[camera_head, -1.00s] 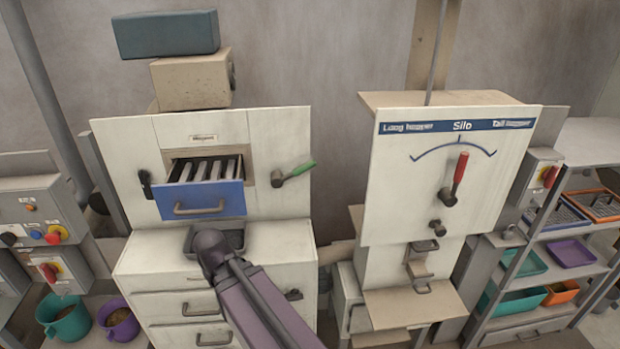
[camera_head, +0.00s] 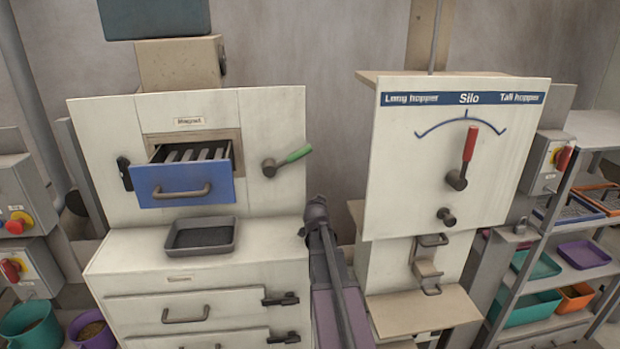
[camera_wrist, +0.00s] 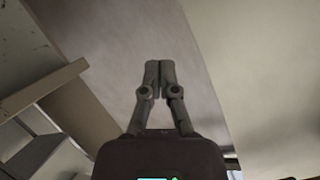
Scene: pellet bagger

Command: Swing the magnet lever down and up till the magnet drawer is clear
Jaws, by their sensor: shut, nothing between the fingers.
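The magnet drawer (camera_head: 184,191) has a blue front and stands pulled out of the white cabinet under the "Magnet" label, with several grey bars (camera_head: 190,154) in it. The magnet lever (camera_head: 288,161) has a green handle, is right of the drawer, and points right and slightly up. My gripper (camera_wrist: 160,64) shows in the wrist view with its fingers together and nothing between them. In the head view my arm rises from the bottom, right of the cabinet and below the lever, apart from it. The gripper's fingers cannot be made out there.
A dark tray (camera_head: 200,236) sits on the cabinet ledge below the drawer. The silo panel (camera_head: 420,180) with its red-handled lever (camera_head: 469,148) stands to the right. A narrow gap lies between cabinet and panel. Shelves with coloured trays (camera_head: 531,308) are at the far right.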

